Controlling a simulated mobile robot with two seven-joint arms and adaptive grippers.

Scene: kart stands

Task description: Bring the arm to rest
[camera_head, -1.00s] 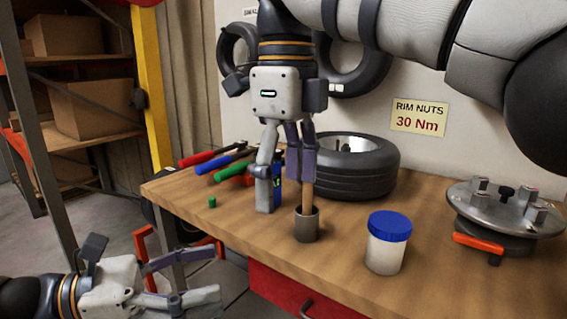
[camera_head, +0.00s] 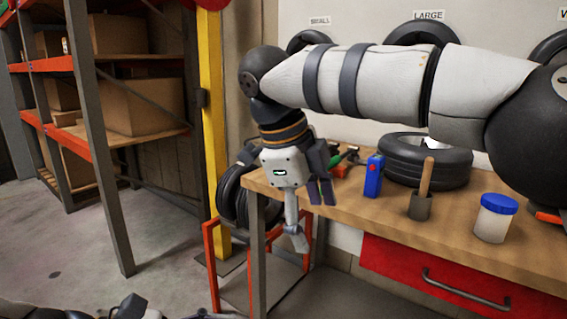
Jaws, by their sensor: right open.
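My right gripper (camera_head: 308,218) hangs fingers down at the left front corner of the wooden workbench (camera_head: 470,236). Its fingers are spread and hold nothing. My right arm reaches in from the right, across the upper part of the view. My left gripper (camera_head: 165,315) shows only in part at the bottom left edge, and its fingers are mostly cut off.
A red frame (camera_head: 211,265) stands at the bench's left end.

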